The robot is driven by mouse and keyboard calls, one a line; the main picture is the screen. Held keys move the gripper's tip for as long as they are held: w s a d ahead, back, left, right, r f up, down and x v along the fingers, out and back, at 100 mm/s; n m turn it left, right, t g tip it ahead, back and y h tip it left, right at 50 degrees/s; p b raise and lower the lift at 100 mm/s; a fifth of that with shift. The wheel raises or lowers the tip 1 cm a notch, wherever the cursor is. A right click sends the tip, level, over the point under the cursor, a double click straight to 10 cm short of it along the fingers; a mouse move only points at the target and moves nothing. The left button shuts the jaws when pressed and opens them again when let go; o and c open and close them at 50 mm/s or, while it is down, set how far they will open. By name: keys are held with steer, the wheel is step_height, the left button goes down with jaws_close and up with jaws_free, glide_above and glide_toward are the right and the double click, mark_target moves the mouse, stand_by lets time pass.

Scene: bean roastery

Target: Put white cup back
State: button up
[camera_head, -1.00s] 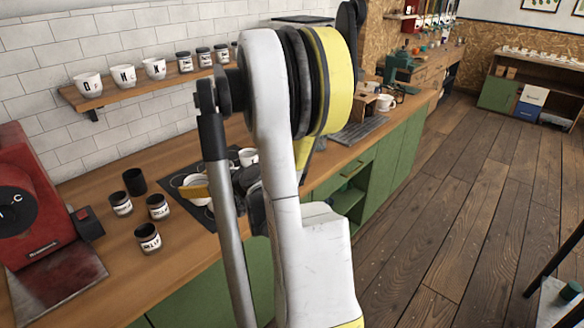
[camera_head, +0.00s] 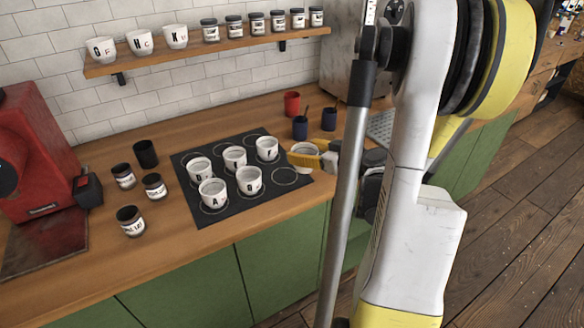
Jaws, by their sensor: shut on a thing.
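My gripper (camera_head: 308,160), with yellow fingers, is shut on a white cup (camera_head: 304,149) at the right edge of a dark mat. The finger covers part of this cup, and I cannot read a letter on it. Several white lettered cups stand upright on the mat (camera_head: 232,206): front ones (camera_head: 213,193) and (camera_head: 249,181), with others behind, such as the cup (camera_head: 266,149) at back right. An empty ring (camera_head: 285,176) shows on the mat just below the held cup, to its front left.
A wall shelf (camera_head: 190,55) holds three white lettered cups and several dark-lidded jars. A red machine (camera_head: 35,165) stands at left, with loose jars (camera_head: 131,220) and a black cup (camera_head: 146,153) nearby. Red (camera_head: 292,104) and blue cups (camera_head: 300,127) stand behind the gripper.

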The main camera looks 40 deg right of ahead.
steer(key=shift+w+d+f+b, duration=0.2)
steer(key=shift+w+f+b, duration=2.05)
steer(key=shift+w+f, duration=2.35)
steer(key=shift+s+f, duration=0.1)
steer(key=shift+f, duration=0.05)
steer(key=shift+f, duration=0.15)
steer(key=o, duration=1.4)
